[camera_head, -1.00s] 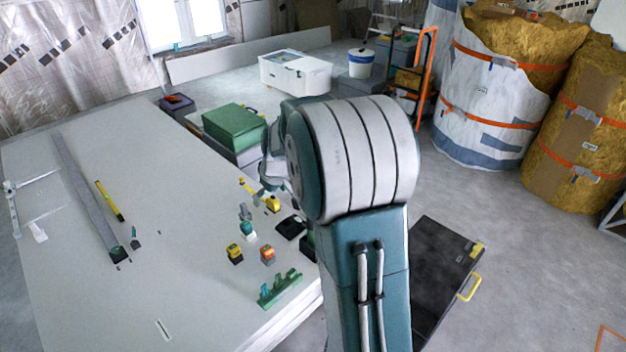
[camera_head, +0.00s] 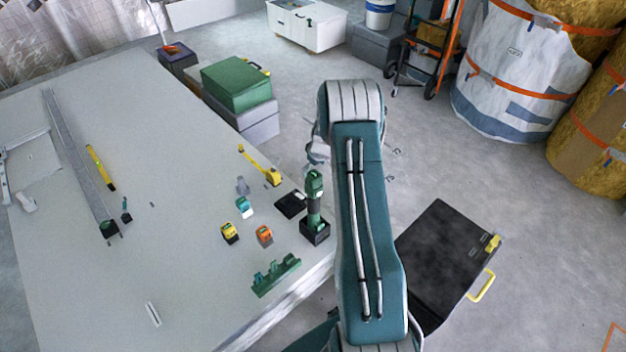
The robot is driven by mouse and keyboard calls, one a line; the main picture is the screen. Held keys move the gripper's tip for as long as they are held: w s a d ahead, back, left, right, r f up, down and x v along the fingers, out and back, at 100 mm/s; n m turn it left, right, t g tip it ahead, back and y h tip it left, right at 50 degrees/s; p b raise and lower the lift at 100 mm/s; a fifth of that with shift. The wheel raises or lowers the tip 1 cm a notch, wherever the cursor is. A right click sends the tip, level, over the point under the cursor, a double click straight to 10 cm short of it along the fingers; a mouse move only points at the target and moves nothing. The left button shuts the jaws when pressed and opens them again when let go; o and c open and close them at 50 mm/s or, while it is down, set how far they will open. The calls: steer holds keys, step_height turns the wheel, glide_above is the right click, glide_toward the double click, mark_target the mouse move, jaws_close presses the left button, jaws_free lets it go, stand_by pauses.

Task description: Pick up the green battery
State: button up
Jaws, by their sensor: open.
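A small block with a green-teal top and pale lower part (camera_head: 244,207), likely the green battery, stands on the large grey panel table. A yellow-topped block (camera_head: 230,232) and an orange-topped block (camera_head: 264,235) stand in front of it. My gripper (camera_head: 318,153) is mostly hidden behind my arm; only some grey parts show left of the arm, beyond the table's right edge. It is open and up and to the right of the green block, apart from it. Its fingertips are not clear.
A green upright tool (camera_head: 314,200) in a black base, a black pad (camera_head: 291,204), a yellow tool (camera_head: 262,168) and a green rack (camera_head: 276,275) surround the blocks. A green case (camera_head: 236,83) stands behind the table.

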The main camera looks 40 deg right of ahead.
mark_target(316, 174)
steer(key=shift+w+f, duration=0.15)
steer(key=shift+f, duration=0.55)
steer(key=f, duration=0.1)
steer(key=d+f, duration=0.1)
steer(key=f, duration=0.3)
steer(key=shift+w+d+f, duration=0.15)
steer(key=shift+w+d, duration=0.05)
steer(key=shift+w, duration=0.15)
steer(key=shift+w+a+f, duration=0.15)
steer(key=shift+a+f, duration=0.15)
steer(key=shift+a, duration=0.25)
steer(key=shift+d, duration=0.35)
steer(key=c, duration=1.2)
